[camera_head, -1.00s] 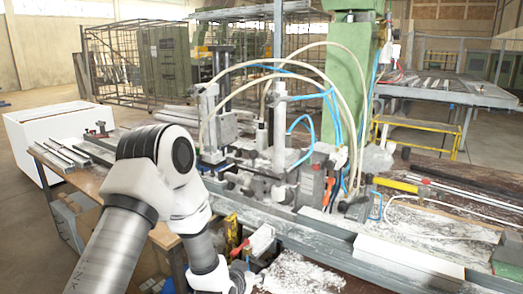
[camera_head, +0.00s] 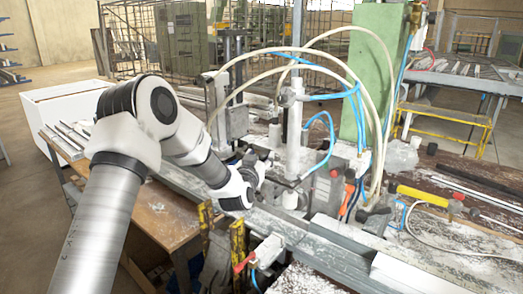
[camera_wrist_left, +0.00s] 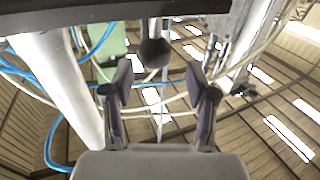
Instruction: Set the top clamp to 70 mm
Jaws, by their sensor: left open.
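My left gripper (camera_head: 260,163) is in the middle of the bench machine, its fingers pointing up, between the white vertical cylinder (camera_head: 295,135) and the grey column (camera_head: 237,118). In the left wrist view its two fingers (camera_wrist_left: 160,95) stand apart. A black ball knob (camera_wrist_left: 155,52) on a thin rod shows beyond and between the fingertips; I cannot tell its exact distance, and no grip on it shows. The white cylinder (camera_wrist_left: 65,85) is at the left of that view. I cannot tell which part is the top clamp, and no scale is readable. My right gripper is not seen.
Pale and blue hoses (camera_head: 325,95) arch over the machine close to my gripper. A green column (camera_head: 375,75) stands behind. A yellow-handled tool (camera_head: 425,195) lies at the right. A wooden table (camera_head: 155,215) is under my left arm.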

